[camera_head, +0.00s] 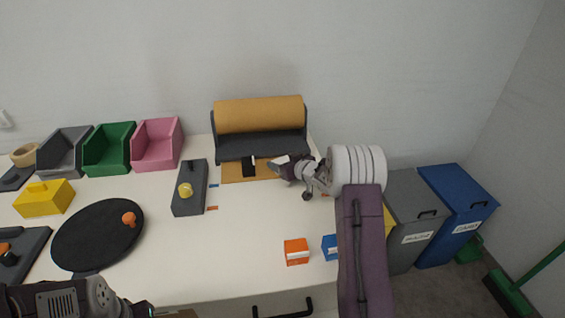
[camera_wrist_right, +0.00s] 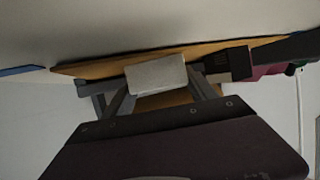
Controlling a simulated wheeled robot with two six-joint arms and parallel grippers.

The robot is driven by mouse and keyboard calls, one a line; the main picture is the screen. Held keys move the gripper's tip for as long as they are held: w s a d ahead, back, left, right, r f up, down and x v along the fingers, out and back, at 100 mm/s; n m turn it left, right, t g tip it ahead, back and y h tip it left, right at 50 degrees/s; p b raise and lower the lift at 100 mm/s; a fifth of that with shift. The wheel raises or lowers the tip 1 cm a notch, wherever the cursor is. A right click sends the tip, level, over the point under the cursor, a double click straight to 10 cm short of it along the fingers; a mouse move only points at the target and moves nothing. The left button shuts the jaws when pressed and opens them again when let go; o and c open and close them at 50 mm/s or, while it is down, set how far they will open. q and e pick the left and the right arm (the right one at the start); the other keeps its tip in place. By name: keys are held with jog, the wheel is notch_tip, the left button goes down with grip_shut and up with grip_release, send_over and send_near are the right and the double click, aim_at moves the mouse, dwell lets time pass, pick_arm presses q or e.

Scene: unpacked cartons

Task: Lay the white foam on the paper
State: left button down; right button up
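The white foam is a small pale block (camera_wrist_right: 157,74) between the fingers of my right gripper in the right wrist view. In the head view its pale edge (camera_head: 282,160) shows at the gripper's tip. My right gripper (camera_head: 276,168) looks shut on the foam, at the right part of the brown paper. The paper (camera_head: 233,174) lies flat in front of the roll; its tan sheet (camera_wrist_right: 90,66) also shows in the wrist view. Whether the foam touches the paper is hard to tell. My left arm is at the bottom left; its fingers are not visible.
A paper roll (camera_head: 258,114) in a dark holder stands behind the sheet. A black block (camera_head: 248,167) lies on the paper, left of my right gripper. A dark grey tray (camera_head: 190,203) stands further left. Orange (camera_head: 296,252) and blue boxes are near the front edge.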

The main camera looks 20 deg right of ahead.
jog(key=shift+o, duration=1.3)
jog(key=shift+r, duration=0.35)
jog(key=p+v, duration=0.2)
jog(key=v, duration=1)
jog(key=shift+f, duration=0.1)
